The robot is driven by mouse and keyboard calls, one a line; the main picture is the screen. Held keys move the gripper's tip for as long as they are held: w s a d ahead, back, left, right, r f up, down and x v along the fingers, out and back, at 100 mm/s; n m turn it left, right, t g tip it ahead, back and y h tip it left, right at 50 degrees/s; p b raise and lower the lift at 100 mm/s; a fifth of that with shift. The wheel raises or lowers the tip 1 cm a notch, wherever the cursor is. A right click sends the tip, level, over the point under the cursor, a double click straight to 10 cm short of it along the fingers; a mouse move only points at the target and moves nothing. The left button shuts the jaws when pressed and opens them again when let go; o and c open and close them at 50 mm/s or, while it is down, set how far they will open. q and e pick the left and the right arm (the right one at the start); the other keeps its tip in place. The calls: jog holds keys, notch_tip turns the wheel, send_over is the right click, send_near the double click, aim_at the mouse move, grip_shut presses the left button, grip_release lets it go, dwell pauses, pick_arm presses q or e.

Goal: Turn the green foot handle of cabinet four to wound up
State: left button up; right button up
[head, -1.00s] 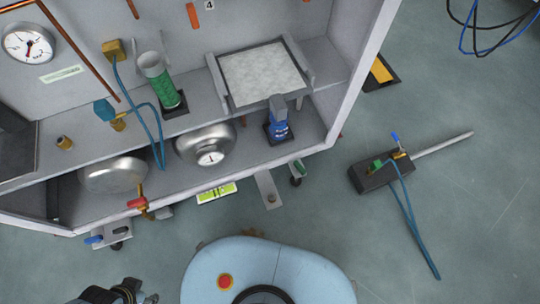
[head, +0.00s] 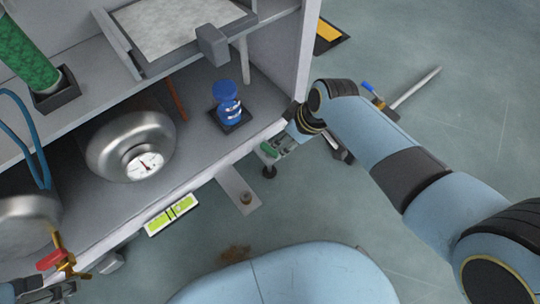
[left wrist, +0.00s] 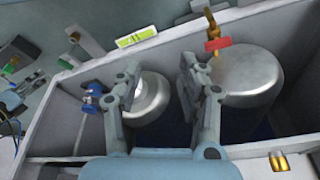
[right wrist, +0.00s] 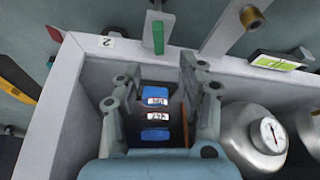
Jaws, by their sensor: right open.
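The green foot handle (head: 269,150) sits at the cabinet's front right corner, low by the floor. In the right wrist view the green handle (right wrist: 158,37) stands lengthwise on a grey bracket, ahead of the fingertips. My right gripper (head: 288,143) is beside the handle in the head view. Its fingers (right wrist: 160,75) are open, with nothing between them touching. My left gripper (head: 42,292) is at the lower left edge of the head view, by the cabinet front. Its fingers (left wrist: 155,75) are open and empty. The foot's lower part is partly hidden.
The cabinet's shelf holds a blue bottle (head: 228,105) and a silver tank with gauge (head: 130,147). A spirit level (head: 172,214) lies along the front edge. A red-handled brass valve (head: 56,258) sticks out near my left gripper.

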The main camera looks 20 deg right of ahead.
jog(key=b, duration=0.3)
send_over(270, 148)
jog(key=s+d, duration=0.2)
jog(key=f, duration=0.4)
jog(key=shift+s+a+f, duration=0.15)
jog(key=shift+s+a, duration=0.05)
jog(key=shift+a, duration=0.05)
jog(key=shift+b+x, duration=0.7)
jog(key=shift+x, duration=0.1)
jog(key=shift+w+a+f+b, duration=0.15)
jog(key=shift+w+f+b, duration=0.05)
jog(key=shift+f+b, duration=0.4)
jog(key=shift+w+a+f, duration=0.1)
jog(key=shift+w+f, duration=0.05)
jog(key=shift+f, duration=0.25)
jog(key=shift+w+a+f+b, duration=0.1)
jog(key=shift+w+f+b, duration=0.1)
jog(key=shift+f+b, duration=0.45)
pick_arm(q)
jog(key=w+d+f+t, duration=0.1)
jog(key=w+f+t, duration=0.2)
jog(key=f+t, duration=0.3)
jog(key=shift+w+t+h+b, duration=0.15)
jog(key=shift+t+h+b, duration=0.15)
jog(key=shift+t, duration=1.8)
pick_arm(e)
jog(key=shift+w+a+f, duration=0.15)
jog(key=shift+w+f, duration=0.1)
jog(key=shift+f, duration=0.05)
